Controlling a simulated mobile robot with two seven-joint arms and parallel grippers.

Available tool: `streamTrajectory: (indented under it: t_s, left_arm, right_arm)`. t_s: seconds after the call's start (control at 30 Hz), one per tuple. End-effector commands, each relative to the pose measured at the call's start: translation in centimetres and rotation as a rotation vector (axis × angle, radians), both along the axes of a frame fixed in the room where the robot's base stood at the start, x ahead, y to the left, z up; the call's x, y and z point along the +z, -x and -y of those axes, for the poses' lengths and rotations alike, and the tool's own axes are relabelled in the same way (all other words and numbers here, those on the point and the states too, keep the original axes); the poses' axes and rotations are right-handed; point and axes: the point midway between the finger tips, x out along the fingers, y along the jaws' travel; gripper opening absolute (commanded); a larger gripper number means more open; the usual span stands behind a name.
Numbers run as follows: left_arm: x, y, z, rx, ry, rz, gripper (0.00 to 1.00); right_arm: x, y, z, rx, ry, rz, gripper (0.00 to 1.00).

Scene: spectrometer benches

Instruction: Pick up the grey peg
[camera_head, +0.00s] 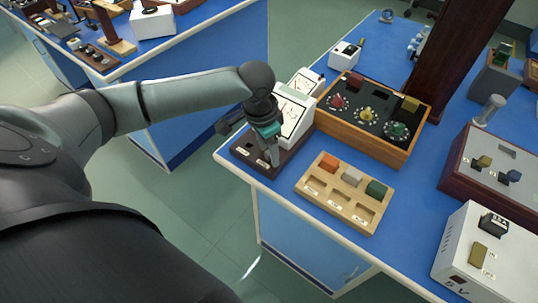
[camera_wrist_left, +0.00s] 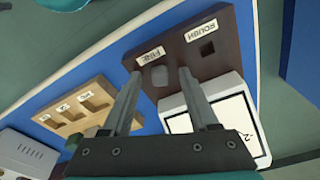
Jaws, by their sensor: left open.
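A dark brown block (camera_wrist_left: 185,62) with labels FINE and ROUGH lies on the blue bench; it also shows in the head view (camera_head: 294,150). A grey peg (camera_wrist_left: 158,77) appears to stand at the FINE place, seen nearly end-on. The ROUGH place is a dark, empty hole. My left gripper (camera_wrist_left: 162,74) is open, its fingers pointing at the block, with the grey peg between the fingertips in the picture. I cannot tell whether they touch it. In the head view the left gripper (camera_head: 271,158) is over this block and hides the peg. My right gripper is not in view.
A light wooden tray (camera_head: 310,187) holds orange, pale grey and green blocks in its back row; its front recesses are empty. A white meter (camera_head: 294,114) stands close behind the gripper. A wooden-framed dial box (camera_head: 365,145) is behind the tray. The bench edge is near.

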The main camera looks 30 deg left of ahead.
Motion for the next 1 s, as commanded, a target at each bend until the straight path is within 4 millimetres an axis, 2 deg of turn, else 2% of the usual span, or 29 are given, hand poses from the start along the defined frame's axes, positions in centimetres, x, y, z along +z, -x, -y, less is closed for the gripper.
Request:
streamTrajectory:
  t_s: [0.07,0.6,1.0]
  left_arm:
    - [0.04,0.01,0.01,0.0,0.0,0.0,0.59]
    - [0.06,0.02,-0.01,0.0,0.0,0.0,0.0]
    - [0.07,0.01,-0.02,0.0,0.0,0.0,0.0]
  right_arm:
    - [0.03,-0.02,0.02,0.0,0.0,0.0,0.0]
    - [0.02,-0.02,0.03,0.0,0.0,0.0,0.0]
    - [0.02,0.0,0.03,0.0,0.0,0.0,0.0]
